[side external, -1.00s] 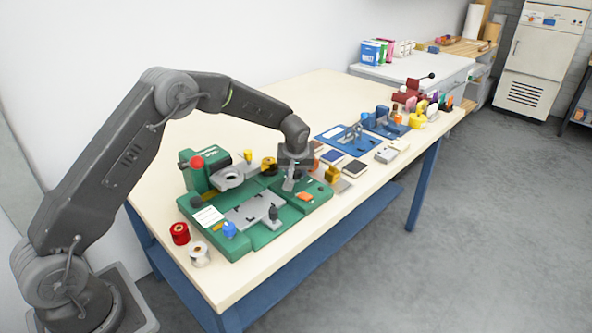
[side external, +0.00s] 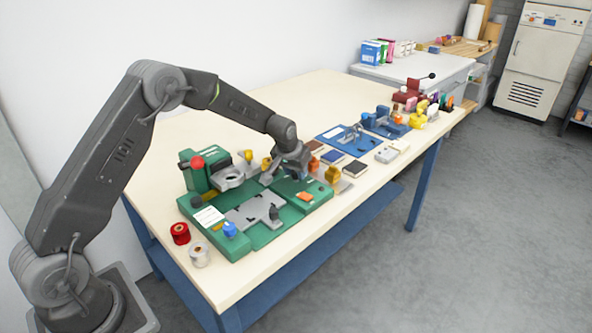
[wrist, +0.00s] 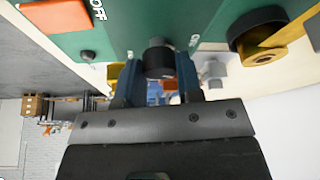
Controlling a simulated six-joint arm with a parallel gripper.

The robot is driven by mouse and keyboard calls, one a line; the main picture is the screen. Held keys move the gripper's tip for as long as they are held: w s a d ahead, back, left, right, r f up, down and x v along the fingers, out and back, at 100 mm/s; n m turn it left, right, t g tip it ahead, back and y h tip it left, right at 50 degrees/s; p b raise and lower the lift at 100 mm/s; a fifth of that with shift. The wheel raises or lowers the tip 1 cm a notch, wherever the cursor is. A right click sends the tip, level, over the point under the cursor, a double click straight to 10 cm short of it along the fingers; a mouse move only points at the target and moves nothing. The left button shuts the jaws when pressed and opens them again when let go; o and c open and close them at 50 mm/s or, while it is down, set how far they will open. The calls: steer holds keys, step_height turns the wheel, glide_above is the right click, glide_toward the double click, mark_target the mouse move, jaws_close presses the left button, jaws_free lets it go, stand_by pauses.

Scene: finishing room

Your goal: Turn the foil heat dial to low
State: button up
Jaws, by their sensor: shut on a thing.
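The green foil machine (side external: 285,203) stands on the near end of the table. In the wrist view, the dark round heat dial (wrist: 160,60) sits on its green panel (wrist: 215,12), between my two fingers. My gripper (wrist: 160,78) is shut on the dial, one finger on each side. White marks show on the panel beside the dial, but I cannot read them. In the side view my gripper (side external: 268,179) is tilted, its fingers pointing down and left at the machine. The dial is not clear there, so its pointer setting cannot be told.
An orange switch (wrist: 60,15) marked OFF is beside the dial. A black and brass roller (wrist: 262,40) is on the other side. Red (side external: 180,233) and silver (side external: 199,253) rolls stand at the machine's near left. Blocks and a blue tray (side external: 342,140) lie beyond.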

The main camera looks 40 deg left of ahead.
steer(key=shift+m+h, duration=0.6)
steer(key=shift+m, duration=0.9)
steer(key=o, duration=0.9)
steer(key=shift+v, duration=6.95)
steer(key=shift+s, duration=0.1)
